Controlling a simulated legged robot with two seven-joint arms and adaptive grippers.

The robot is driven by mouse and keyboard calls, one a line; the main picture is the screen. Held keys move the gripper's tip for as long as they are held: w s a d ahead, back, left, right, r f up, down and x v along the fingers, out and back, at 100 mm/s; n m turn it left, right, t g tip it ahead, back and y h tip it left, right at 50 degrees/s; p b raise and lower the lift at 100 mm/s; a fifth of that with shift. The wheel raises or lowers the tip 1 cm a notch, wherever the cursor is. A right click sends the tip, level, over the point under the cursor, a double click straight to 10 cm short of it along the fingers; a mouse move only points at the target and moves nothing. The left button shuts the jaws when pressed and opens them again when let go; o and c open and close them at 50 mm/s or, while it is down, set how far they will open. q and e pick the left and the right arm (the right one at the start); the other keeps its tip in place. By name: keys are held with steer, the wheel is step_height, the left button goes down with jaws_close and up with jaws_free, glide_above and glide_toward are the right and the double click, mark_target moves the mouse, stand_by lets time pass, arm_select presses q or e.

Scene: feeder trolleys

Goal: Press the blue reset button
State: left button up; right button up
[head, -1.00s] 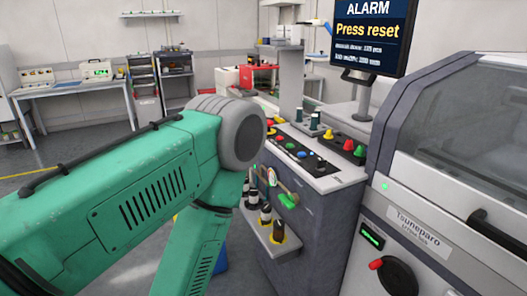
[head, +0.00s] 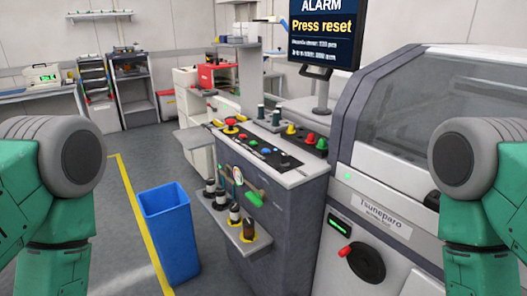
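The small blue button (head: 266,151) sits on the black control panel (head: 256,146) on top of the grey cabinet, in the middle of the head view. Small red and green buttons are beside it, and a red mushroom button on a yellow base (head: 231,122) is at the panel's far left end. The screen (head: 322,27) above reads "ALARM" and "Press reset". Only green and grey links of my two arms show, at the left and right edges. Neither gripper is in view, and nothing of mine touches the panel.
A blue bin (head: 169,228) stands on the floor left of the cabinet. A side shelf (head: 222,217) holds several dark bottles. A machine with a clear hood (head: 425,110) stands at the right. A second row of larger coloured buttons (head: 308,137) lies behind the panel.

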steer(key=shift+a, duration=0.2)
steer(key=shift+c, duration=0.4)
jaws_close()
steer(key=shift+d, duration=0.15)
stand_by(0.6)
